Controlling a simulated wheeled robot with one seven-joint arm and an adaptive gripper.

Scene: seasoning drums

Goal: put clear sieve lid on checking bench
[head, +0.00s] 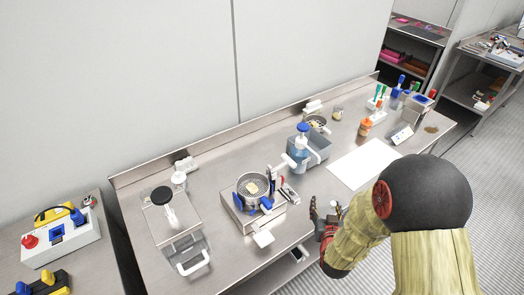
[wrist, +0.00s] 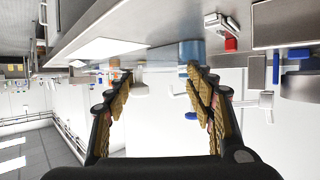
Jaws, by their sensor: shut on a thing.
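My gripper (head: 326,213) is low at the front edge of the long steel bench (head: 225,262), right of the round metal sieve (head: 254,188). In the wrist view my gripper (wrist: 148,74) has its two fingers well apart, shut on a thin see-through thing that I take for the clear sieve lid (wrist: 150,66). The lid shows only as a faint pale band between the fingertips, and I cannot make out its outline in the head view. No label shows which bench is the checking bench.
A white sheet (head: 364,164) lies flat at the right. A control box (head: 62,238) sits on a separate table at far left.

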